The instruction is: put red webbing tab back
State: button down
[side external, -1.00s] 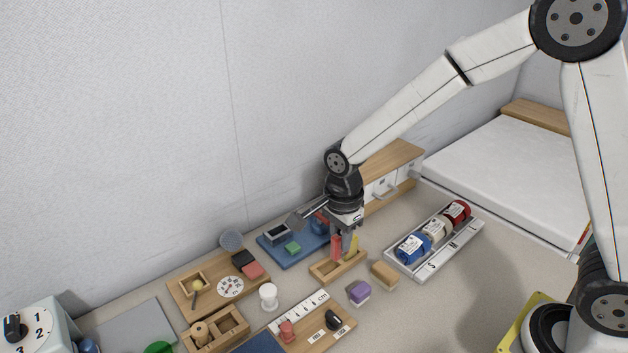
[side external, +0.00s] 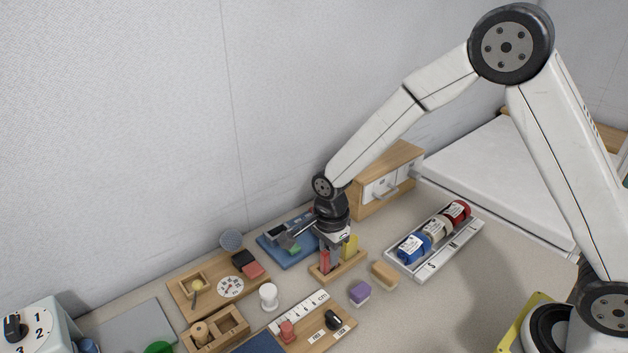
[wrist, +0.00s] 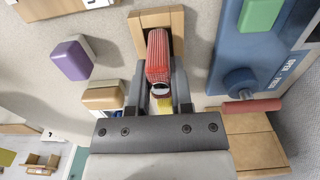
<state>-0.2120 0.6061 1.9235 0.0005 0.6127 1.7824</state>
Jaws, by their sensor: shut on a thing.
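The red webbing tab (side external: 324,261) stands upright at the left end of a small wooden tray (side external: 352,267). In the wrist view the ribbed red tab (wrist: 158,55) sits between my fingers, in front of the wooden tray (wrist: 150,18). My gripper (side external: 332,254) is shut on the tab, low over the tray. Whether the tab's lower end touches the tray floor is hidden. A yellow piece (side external: 350,247) stands upright at the tray's right side, and a bit of yellow (wrist: 164,103) shows between my fingers in the wrist view.
A tan block (side external: 384,274) and a purple block (side external: 359,292) lie in front of the tray. A blue board (side external: 277,256) is behind it to the left. A wooden drawer box (side external: 388,178) is behind.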

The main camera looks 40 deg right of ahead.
jog(key=shift+f, duration=0.25)
jog(key=c, duration=0.5)
grip_release()
jog(key=shift+f, duration=0.1)
notch_tip(320, 180, up, 12)
jog(key=shift+r, duration=0.2)
jog(key=shift+s, duration=0.1)
dwell(0.8)
jog(key=shift+s+d+f+n+t, duration=0.45)
jog(key=shift+s+d+f+n, duration=0.35)
jog(key=shift+s+d+n, duration=1.25)
jog(key=shift+s+d+f+n+t, duration=0.4)
jog(key=shift+s+d+f+n, duration=0.45)
jog(key=shift+s+n, duration=2.3)
jog(key=shift+s+d+f+n+t, duration=0.6)
jog(key=shift+s+d+n, duration=0.9)
jog(key=shift+n, duration=2.3)
